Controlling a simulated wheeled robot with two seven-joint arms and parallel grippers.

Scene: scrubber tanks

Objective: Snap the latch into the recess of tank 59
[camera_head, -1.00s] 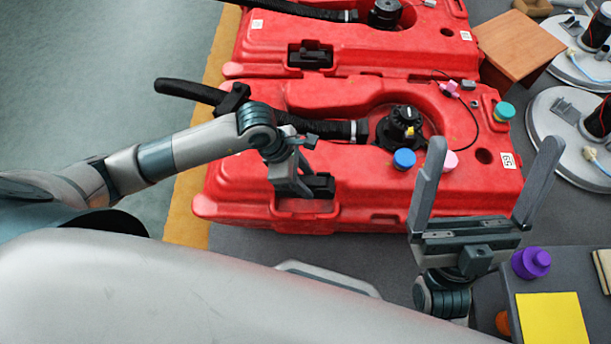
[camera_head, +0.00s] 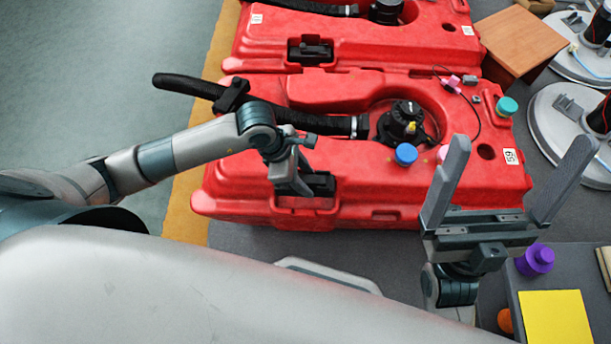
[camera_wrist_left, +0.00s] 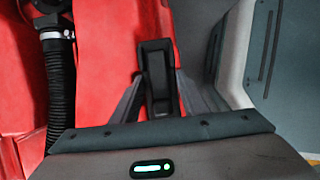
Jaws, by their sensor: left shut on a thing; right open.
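The red tank 59 (camera_head: 370,185) lies below the middle of the head view, with its number label at its right end. The black latch (camera_head: 319,183) is at the recess in the tank's near side. My left gripper (camera_head: 296,186) is at this recess, shut on the latch. In the left wrist view the black latch (camera_wrist_left: 157,78) stands between the two fingers, against the red tank wall. Whether it is fully seated cannot be told. My right gripper (camera_head: 522,142) is open and empty, in front of the tank's right end.
A second red tank (camera_head: 375,40) stands behind, with its own black latch. A black hose (camera_head: 300,118) runs along tank 59 to a black cap (camera_head: 402,122). A blue knob (camera_head: 405,154) is near my right gripper. A purple knob (camera_head: 536,259) and yellow sheet (camera_head: 556,316) are at lower right.

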